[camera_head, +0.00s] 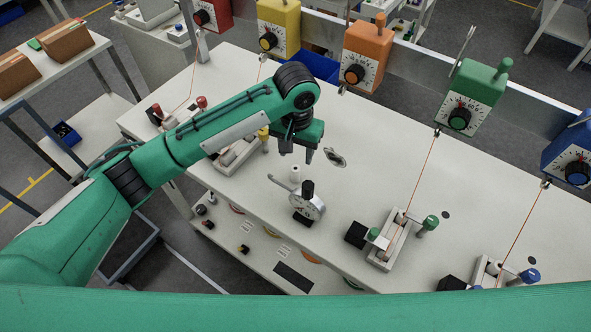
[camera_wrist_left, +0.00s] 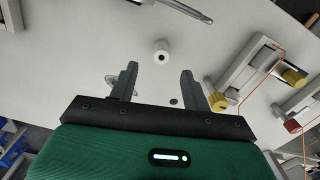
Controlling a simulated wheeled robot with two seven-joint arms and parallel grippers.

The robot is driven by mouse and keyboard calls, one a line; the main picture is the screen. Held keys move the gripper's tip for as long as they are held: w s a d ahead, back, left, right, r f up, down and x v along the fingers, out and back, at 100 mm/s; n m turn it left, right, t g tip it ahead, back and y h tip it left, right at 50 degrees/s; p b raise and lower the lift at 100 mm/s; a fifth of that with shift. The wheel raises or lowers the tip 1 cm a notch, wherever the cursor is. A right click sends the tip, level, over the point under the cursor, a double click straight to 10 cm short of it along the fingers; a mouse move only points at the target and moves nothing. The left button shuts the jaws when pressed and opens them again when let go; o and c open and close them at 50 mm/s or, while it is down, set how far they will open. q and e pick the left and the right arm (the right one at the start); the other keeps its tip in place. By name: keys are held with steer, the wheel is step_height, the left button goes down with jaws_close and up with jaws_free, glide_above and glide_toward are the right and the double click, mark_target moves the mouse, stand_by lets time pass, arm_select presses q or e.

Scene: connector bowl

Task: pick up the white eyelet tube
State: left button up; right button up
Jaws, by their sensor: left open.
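The white eyelet tube (camera_head: 295,173) is a small upright cylinder on the white table, just below my left gripper in the head view. In the left wrist view the tube (camera_wrist_left: 161,55) shows its dark round hole, centred a little beyond the fingertips. My left gripper (camera_head: 297,154) points down above the table. Its two fingers (camera_wrist_left: 160,70) are spread, with nothing between them. I cannot tell the exact height gap to the tube. My right gripper is in neither view.
A grey dial instrument (camera_head: 310,207) with a black knob stands close in front of the tube. A dark oval fitting (camera_head: 335,157) lies to its right. A green-handled fixture (camera_head: 396,240) sits further right. Coloured dial boxes (camera_head: 367,58) hang along the back rail.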

mark_target(295, 168)
arm_select(q)
steer(key=shift+w+f, duration=0.2)
steer(key=shift+f, duration=0.4)
steer(key=shift+w+f, duration=0.15)
steer(key=shift+f, duration=0.45)
step_height(295, 168, down, 2)
steer(key=shift+s+a+p, duration=0.1)
steer(key=shift+p, duration=0.7)
step_height(295, 168, down, 3)
steer(key=shift+r+p, duration=0.15)
steer(key=shift+p, duration=0.2)
steer(key=shift+f, duration=0.4)
steer(key=shift+c, duration=0.2)
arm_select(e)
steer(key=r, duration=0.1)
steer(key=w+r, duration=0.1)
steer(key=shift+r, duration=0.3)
arm_select(q)
steer(key=c, duration=1)
